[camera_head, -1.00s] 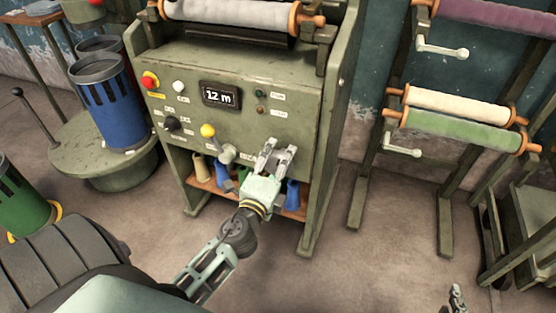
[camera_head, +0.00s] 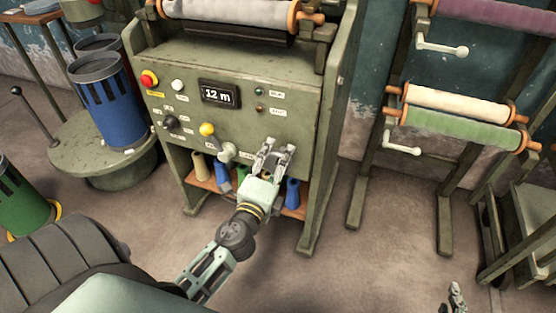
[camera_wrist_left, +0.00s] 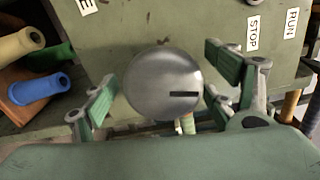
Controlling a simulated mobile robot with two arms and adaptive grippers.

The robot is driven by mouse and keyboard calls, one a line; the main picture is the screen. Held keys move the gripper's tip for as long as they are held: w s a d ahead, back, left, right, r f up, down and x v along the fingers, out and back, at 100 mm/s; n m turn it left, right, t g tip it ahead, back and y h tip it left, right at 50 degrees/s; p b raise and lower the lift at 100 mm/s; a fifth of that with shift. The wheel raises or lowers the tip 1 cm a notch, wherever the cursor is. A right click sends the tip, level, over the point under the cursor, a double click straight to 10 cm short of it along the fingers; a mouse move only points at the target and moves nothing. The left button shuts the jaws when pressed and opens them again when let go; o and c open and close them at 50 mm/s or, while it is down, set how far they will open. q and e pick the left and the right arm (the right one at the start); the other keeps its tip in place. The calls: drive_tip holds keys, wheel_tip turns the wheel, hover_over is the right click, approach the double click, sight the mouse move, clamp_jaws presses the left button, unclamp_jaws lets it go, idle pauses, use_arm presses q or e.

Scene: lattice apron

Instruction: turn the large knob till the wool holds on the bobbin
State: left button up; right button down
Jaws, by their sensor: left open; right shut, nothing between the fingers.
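The large knob (camera_wrist_left: 163,82) is a round, grey metal knob with a dark slot mark, seen in the left wrist view. The slot lies nearly level, right of its centre. A roll of pale grey wool (camera_head: 235,11) lies across the machine's top. My right gripper (camera_head: 456,297) is shut and empty at the bottom right, over the floor.
The display (camera_head: 219,95) reads 12 m. STOP (camera_wrist_left: 253,33) and RUN (camera_wrist_left: 291,23) labels are near the knob. Thread cones (camera_head: 293,193) stand below. A roll rack (camera_head: 445,185) is right.

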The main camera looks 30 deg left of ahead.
sight(275, 166)
use_arm(q)
drive_tip(key=v, duration=0.6)
drive_tip(key=shift+s, duration=0.3)
